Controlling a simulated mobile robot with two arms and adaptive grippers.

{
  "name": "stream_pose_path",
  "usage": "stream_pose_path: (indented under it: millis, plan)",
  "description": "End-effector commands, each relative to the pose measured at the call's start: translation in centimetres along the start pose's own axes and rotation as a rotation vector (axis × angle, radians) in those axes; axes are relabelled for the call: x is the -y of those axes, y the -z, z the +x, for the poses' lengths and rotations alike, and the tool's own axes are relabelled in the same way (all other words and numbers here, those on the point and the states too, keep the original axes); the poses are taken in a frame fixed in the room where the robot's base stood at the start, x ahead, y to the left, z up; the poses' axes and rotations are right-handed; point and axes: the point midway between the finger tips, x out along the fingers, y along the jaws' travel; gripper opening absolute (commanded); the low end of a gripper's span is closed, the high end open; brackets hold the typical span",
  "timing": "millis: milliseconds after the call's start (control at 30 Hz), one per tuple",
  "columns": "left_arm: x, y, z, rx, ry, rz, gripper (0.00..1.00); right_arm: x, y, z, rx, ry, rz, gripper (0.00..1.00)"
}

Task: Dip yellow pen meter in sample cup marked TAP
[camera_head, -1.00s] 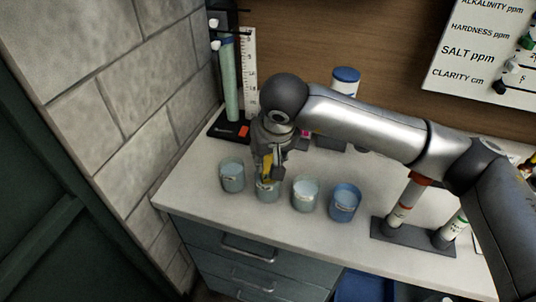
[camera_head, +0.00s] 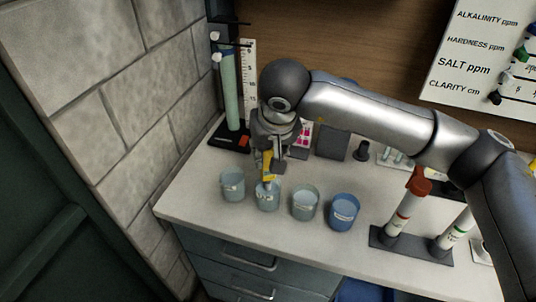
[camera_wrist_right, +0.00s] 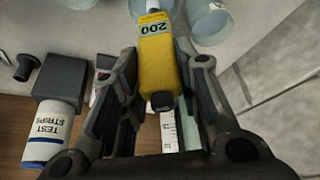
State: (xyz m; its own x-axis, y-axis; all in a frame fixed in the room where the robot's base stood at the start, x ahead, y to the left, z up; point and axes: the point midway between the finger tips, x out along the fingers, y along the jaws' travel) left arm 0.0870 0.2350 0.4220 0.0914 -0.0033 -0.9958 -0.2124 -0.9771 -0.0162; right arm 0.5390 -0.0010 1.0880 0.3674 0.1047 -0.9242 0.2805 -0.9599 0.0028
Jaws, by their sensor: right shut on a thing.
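My right gripper (camera_head: 268,164) is shut on the yellow pen meter (camera_head: 267,158), which points down over the second sample cup from the left (camera_head: 267,199). The pen's lower end is at that cup's mouth; I cannot tell how deep it reaches. In the right wrist view the fingers (camera_wrist_right: 158,90) hold the yellow body (camera_wrist_right: 159,62), whose display reads 200, with its pale tip toward a cup (camera_wrist_right: 140,8). The cup labels are too small to read, so I cannot tell which is TAP. My left gripper is not in view.
Other cups stand close by: one at left (camera_head: 232,184), a grey one (camera_head: 305,203) and a blue one (camera_head: 343,212) at right. A tube stand (camera_head: 412,246) is further right. A ruler (camera_head: 250,80) and wall are behind. A test strips bottle (camera_wrist_right: 52,130) shows.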

Motion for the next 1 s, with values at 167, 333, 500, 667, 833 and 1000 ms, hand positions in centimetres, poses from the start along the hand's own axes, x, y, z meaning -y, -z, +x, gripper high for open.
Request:
stream_pose_path:
  millis: [167,333,500,667,833,1000]
  plan:
    - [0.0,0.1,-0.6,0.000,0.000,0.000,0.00,0.0,0.6,-1.4,-0.002,0.000,0.000,0.05]
    - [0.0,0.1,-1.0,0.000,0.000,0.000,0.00,0.0,1.1,-2.5,-0.002,0.001,0.000,0.05]
    - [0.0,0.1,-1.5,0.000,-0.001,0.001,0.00,0.0,1.5,-3.6,-0.002,0.001,0.000,0.05]
    - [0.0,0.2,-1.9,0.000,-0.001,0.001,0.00,0.0,1.9,-4.6,-0.002,0.001,0.000,0.05]
    - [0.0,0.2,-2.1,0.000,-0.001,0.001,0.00,0.0,2.2,-5.2,-0.001,0.001,0.000,0.05]
    - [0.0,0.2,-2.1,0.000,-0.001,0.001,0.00,0.0,2.2,-5.2,0.000,0.001,0.000,0.05]
